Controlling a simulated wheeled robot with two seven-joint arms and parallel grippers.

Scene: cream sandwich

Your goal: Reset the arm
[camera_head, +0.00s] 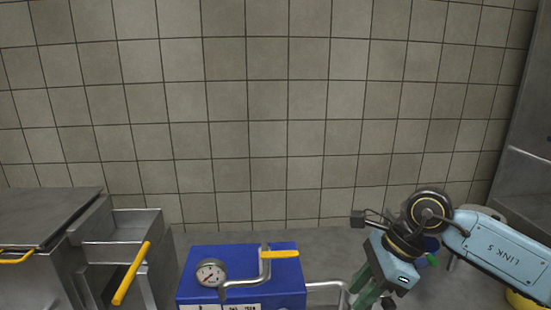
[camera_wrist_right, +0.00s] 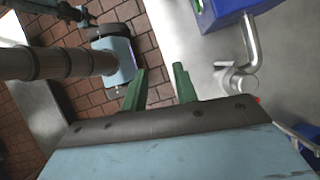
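My right gripper (camera_head: 366,296) is at the lower right of the head view, pointing down beside the right side of the blue machine. Its lower end is cut off by the frame edge. In the right wrist view its two green fingers (camera_wrist_right: 160,72) stand apart with nothing between them, over the metal counter's edge and the brick floor. My right arm comes in from the right edge of the head view. My left gripper does not show in the head view.
The blue machine (camera_head: 240,261) has a gauge, pipes and a yellow lever. A metal fryer-like unit (camera_head: 125,225) with a yellow handle is at left. A blue object with a green part (camera_head: 430,255) sits partly hidden behind my right wrist. A tiled wall closes the back.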

